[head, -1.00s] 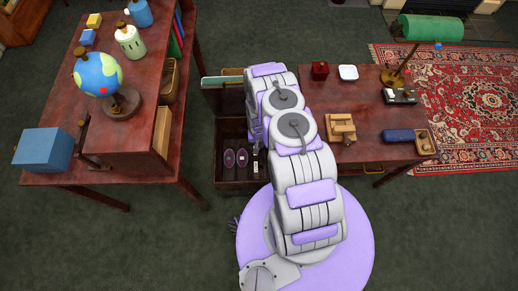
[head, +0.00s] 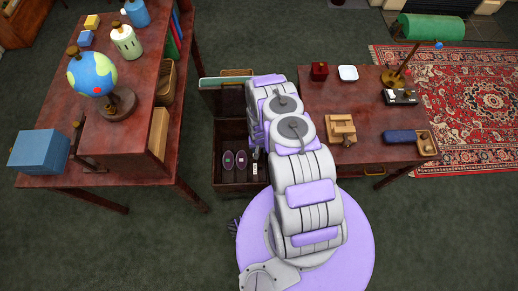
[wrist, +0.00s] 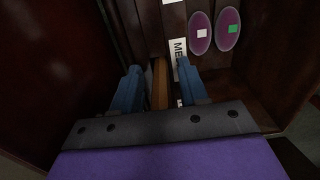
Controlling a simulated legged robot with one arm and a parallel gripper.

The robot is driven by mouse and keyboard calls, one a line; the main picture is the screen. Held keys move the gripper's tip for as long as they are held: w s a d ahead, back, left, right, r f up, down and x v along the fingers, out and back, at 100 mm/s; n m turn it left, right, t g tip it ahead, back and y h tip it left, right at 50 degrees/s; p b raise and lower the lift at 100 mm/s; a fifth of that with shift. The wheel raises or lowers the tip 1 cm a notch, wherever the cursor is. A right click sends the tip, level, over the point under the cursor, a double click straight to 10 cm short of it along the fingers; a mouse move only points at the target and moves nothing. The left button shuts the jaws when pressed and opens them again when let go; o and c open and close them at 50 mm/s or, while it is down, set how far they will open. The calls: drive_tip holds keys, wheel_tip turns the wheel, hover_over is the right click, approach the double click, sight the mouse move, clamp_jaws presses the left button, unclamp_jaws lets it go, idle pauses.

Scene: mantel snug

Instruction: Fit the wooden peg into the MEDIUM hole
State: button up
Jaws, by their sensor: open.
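In the wrist view my gripper (wrist: 161,88) is open, with one blue finger on each side of a brown wooden piece (wrist: 160,82) that looks like the peg. Narrow gaps show between the fingers and the piece. It reaches down into a dark wooden box; how deep it sits cannot be told. A white label (wrist: 178,50) starting "ME" lies just right of it, partly covered. No hole opening is clearly visible. In the head view the box (head: 232,187) stands between the two tables; my arm hides the peg and most of my gripper.
Two purple ovals (wrist: 200,33) (wrist: 228,29) lie in the box, right of the label. The left table (head: 128,170) holds a globe (head: 92,74) and a blue box (head: 39,150). The right table (head: 310,100) holds a wooden block piece (head: 341,128) and a blue case (head: 399,136).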

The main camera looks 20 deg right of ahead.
drive_tip(key=shift+d, duration=0.1)
wheel_tip(320, 180, up, 12)
drive_tip(key=p, duration=0.4)
drive_tip(key=shift+w+r, duration=0.15)
drive_tip(key=shift+r, duration=0.05)
wheel_tip(320, 180, up, 18)
drive_tip(key=w+n, duration=0.1)
drive_tip(key=w, duration=0.2)
drive_tip(key=s+a+r+n+g, duration=0.1)
drive_tip(key=s+a+r, duration=0.15)
drive_tip(key=r, duration=0.75)
drive_tip(key=s+a+r, duration=0.1)
drive_tip(key=s+r, duration=0.3)
drive_tip(key=r, duration=0.6)
drive_tip(key=s+a+r+n, duration=0.1)
drive_tip(key=s+a+r, duration=0.2)
drive_tip(key=s+r, duration=0.6)
drive_tip(key=s+a+r+n, duration=0.1)
drive_tip(key=s+a+r, duration=0.2)
drive_tip(key=s+r, duration=0.7)
drive_tip(key=s, duration=0.8)
drive_tip(key=shift+a+n+g, duration=0.15)
drive_tip(key=shift+n+g, duration=0.15)
drive_tip(key=shift+g, duration=0.1)
